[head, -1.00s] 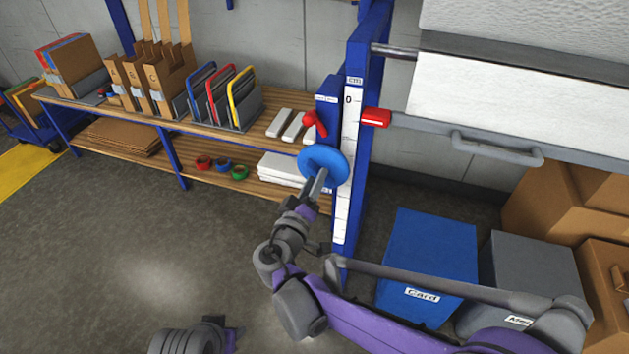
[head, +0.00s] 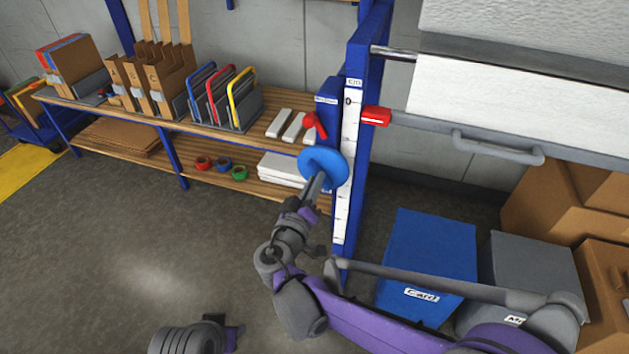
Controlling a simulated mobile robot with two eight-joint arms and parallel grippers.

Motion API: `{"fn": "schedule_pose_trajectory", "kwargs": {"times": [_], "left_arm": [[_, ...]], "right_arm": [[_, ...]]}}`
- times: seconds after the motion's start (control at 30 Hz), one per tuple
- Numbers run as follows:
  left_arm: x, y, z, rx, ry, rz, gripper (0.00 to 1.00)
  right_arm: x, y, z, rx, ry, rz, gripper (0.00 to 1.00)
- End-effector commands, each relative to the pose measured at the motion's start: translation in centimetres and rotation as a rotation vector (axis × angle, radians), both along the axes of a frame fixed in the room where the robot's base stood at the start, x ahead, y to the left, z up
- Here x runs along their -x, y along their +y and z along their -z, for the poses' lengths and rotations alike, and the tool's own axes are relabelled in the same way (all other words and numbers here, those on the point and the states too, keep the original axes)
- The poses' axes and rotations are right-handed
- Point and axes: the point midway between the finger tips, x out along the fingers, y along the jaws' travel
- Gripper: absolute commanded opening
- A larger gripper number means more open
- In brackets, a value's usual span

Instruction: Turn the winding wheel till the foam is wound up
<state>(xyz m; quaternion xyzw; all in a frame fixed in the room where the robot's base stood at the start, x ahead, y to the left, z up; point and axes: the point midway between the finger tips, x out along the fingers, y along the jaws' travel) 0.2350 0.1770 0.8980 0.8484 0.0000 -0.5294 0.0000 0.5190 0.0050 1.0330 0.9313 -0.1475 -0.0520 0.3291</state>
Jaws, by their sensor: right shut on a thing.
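The blue winding wheel (head: 322,160) is mounted on the blue post of the frame, beside a white scale strip (head: 349,130) marked 0 near its top. My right gripper (head: 317,183) is at the lower part of the wheel and shut on it; the fingertips are partly hidden. The white foam (head: 520,100) hangs from the roll (head: 540,22) at the upper right, with a grey bar and handle along its lower edge. A red lever (head: 313,124) sits just above the wheel. My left gripper (head: 236,335) is at the bottom edge, only partly in view, and its jaws cannot be made out.
A red block (head: 376,116) sticks out right of the scale. A wooden shelf (head: 150,118) runs along the left wall.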

Motion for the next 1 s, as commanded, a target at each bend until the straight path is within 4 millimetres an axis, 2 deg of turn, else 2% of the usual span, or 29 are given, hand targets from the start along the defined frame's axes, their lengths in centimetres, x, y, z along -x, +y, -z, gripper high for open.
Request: {"fn": "schedule_pose_trajectory", "kwargs": {"times": [0.6,1.0], "left_arm": [[-0.5,0.0,-1.9,0.0,-0.009,0.0,0.46],[-0.6,0.0,-2.3,0.0,-0.012,0.0,0.46]], "right_arm": [[0.0,-0.1,-0.2,-0.45,-0.146,0.0,0.0],[0.0,-0.2,-0.1,-0.559,-0.182,0.0,0.0]]}}
